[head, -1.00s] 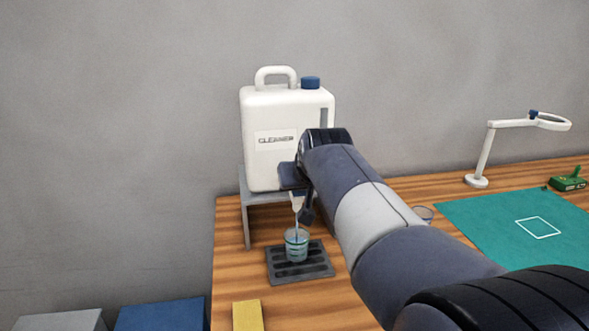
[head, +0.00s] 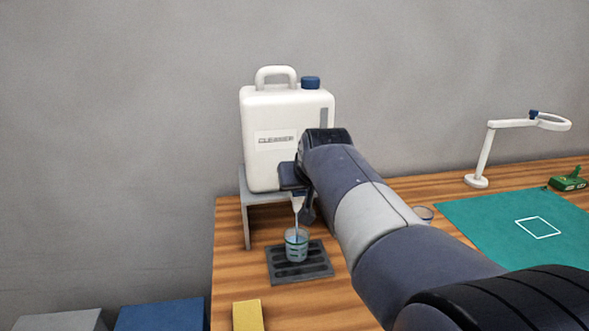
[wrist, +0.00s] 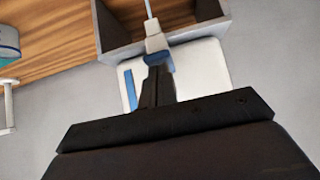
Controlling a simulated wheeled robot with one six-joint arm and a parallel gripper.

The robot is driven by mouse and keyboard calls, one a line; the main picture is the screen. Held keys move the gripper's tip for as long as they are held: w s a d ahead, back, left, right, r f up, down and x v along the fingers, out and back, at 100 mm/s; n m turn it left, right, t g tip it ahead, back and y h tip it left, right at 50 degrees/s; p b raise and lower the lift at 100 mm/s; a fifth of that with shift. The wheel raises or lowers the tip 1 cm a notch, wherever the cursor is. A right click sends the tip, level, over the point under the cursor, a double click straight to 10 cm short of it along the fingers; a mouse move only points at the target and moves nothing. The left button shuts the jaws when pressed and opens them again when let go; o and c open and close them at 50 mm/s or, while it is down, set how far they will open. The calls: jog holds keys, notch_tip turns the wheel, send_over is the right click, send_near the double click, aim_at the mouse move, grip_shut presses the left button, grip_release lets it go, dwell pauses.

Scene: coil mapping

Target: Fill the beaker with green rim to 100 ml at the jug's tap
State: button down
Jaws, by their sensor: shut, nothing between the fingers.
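The beaker with a greenish rim (head: 296,247) stands upright on the dark drip tray (head: 285,277), under the jug's white tap (head: 298,203). A thin stream runs from the tap into the beaker, which holds pale liquid; I cannot read its level against any marks. The white jug (head: 262,112) labelled CLEANER sits on a grey stand. My gripper (head: 307,214) is shut and empty at the tap. In the wrist view, its closed fingers (wrist: 158,82) are at the tap's blue lever (wrist: 158,60), and the stream shows beyond the spout.
A second glass vessel (head: 424,214) stands right of my arm, partly hidden. A teal mat (head: 490,222) with a white square, a white magnifier lamp (head: 484,160) and a green device (head: 568,184) are to the right. A yellow block (head: 247,315) lies near the front.

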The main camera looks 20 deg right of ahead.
jog(key=shift+r, duration=0.1)
dwell(0.5)
jog(key=shift+r+p, duration=0.65)
jog(key=shift+r, duration=0.05)
notch_tip(320, 180, up, 5)
jog(key=p, duration=0.4)
send_over(300, 193)
jog(key=shift+f, duration=0.2)
jog(key=w+r+v, duration=0.1)
jog(key=v, duration=0.8)
jog(key=shift+r+b, duration=0.2)
jog(key=shift+b, duration=0.1)
jog(key=shift+d+f, duration=0.1)
jog(key=shift+d, duration=0.05)
